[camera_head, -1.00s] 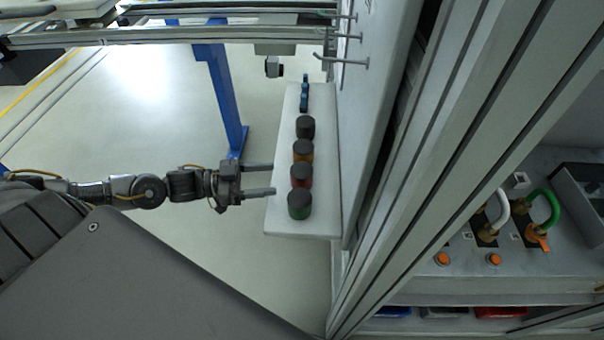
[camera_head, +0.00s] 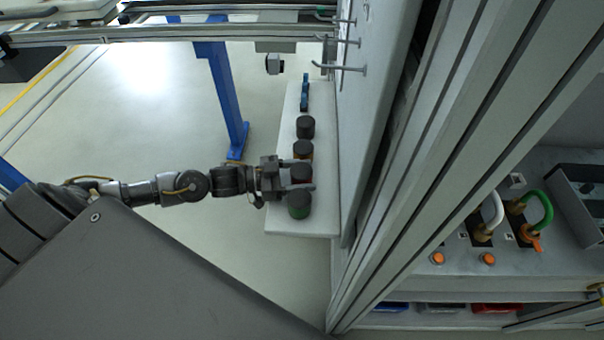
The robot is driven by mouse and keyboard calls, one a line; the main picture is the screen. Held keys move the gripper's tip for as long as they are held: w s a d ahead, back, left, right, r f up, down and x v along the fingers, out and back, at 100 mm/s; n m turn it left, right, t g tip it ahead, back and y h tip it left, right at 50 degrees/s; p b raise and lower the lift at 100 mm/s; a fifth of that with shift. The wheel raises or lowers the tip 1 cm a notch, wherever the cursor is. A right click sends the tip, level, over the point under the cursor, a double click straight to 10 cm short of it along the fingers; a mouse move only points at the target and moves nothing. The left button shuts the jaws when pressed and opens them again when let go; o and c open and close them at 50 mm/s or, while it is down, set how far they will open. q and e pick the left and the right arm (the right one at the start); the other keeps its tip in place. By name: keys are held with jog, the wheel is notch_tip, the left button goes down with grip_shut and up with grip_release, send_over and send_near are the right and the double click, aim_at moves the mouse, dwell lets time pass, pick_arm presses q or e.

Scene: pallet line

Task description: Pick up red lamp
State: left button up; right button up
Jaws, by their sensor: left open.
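The red lamp (camera_head: 301,174) has a dark cap and stands on a white shelf (camera_head: 285,223), in a row with other lamps. My left gripper (camera_head: 304,174) is open, with one finger on each side of the red lamp. Its fingers hide part of the lamp's red body. I cannot tell whether they touch it. My right gripper is not in view.
A green lamp (camera_head: 299,205) stands close on the near side, an orange lamp (camera_head: 303,150) close on the far side. A dark lamp (camera_head: 305,127) and a blue item (camera_head: 304,92) are farther back. A white panel with hooks (camera_head: 345,68) borders the shelf on the right.

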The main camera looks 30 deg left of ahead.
pick_arm(q)
jog(key=c, duration=0.8)
jog(key=shift+o, duration=0.2)
jog(key=shift+r, duration=0.1)
